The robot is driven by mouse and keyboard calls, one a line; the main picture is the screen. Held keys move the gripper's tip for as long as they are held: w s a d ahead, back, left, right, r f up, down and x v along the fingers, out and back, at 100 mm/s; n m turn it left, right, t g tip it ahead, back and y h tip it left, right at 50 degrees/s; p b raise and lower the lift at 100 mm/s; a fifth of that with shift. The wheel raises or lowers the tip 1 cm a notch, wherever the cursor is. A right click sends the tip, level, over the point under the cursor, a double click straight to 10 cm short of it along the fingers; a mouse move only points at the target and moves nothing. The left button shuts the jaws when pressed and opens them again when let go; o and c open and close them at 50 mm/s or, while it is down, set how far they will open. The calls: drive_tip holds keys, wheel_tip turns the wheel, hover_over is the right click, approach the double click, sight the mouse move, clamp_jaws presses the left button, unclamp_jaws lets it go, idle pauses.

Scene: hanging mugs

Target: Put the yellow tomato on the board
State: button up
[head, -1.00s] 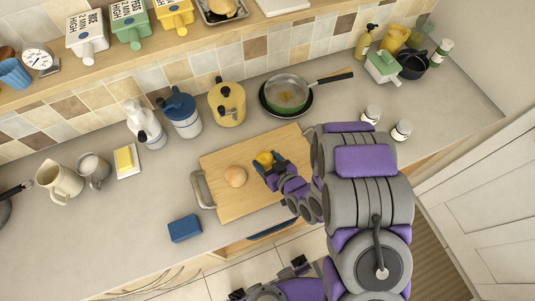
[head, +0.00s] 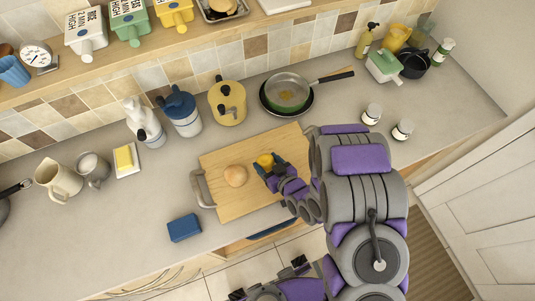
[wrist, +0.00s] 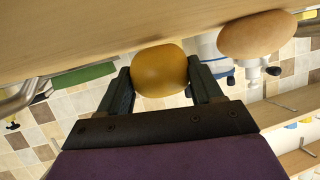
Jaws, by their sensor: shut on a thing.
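The yellow tomato (head: 265,160) is between the fingers of my gripper (head: 270,168), over the wooden board (head: 222,163). In the wrist view the tomato (wrist: 160,71) sits between both dark fingertips (wrist: 163,85), which press on its sides. Its far side appears to touch or nearly touch the board surface (wrist: 90,35); I cannot tell if its weight rests there. A round bread roll (head: 235,176) lies on the board to the left of the tomato, apart from it.
A blue sponge (head: 184,228) lies left of the board's front. Behind the board stand a yellow pot (head: 228,105), a blue-lidded jar (head: 182,112) and a frying pan (head: 287,92). The board's metal handle (head: 199,188) is at its left edge. The board's front left is clear.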

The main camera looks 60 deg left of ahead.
drive_tip(key=shift+f, duration=0.35)
drive_tip(key=shift+f, duration=0.15)
drive_tip(key=shift+d+f, duration=0.2)
idle(0.3)
